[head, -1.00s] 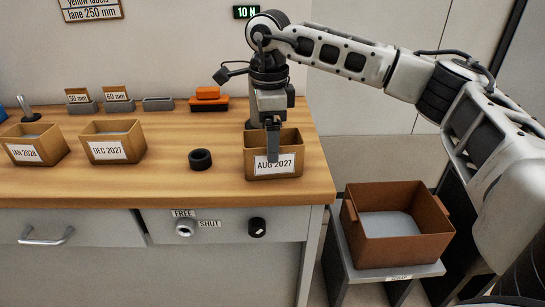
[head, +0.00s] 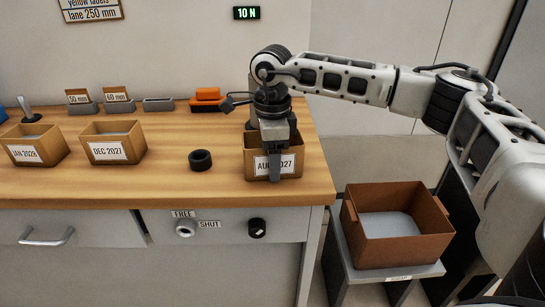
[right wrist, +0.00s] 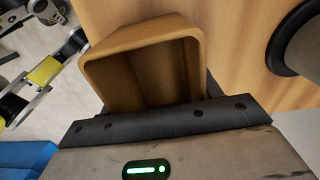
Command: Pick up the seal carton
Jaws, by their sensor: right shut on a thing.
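Three open brown cartons stand on the wooden bench: one labelled JAN 2028 (head: 48,140), one DEC 2027 (head: 128,136) and one AUG 2027 (head: 251,163). No carton bears the word seal that I can read. My right gripper (head: 274,158) points down at the AUG 2027 carton and is shut on it, with a dark finger in front of its label. The right wrist view shows the open carton (right wrist: 133,78) against the dark finger bar; its inside looks empty there. Whether the carton's base touches the bench is unclear. My left gripper is not in view.
A black ring (head: 200,160) lies left of the AUG 2027 carton. A larger brown bin (head: 433,244) stands on a low grey stand right of the bench. Small grey holders (head: 158,105) and an orange item (head: 208,97) sit along the bench's back.

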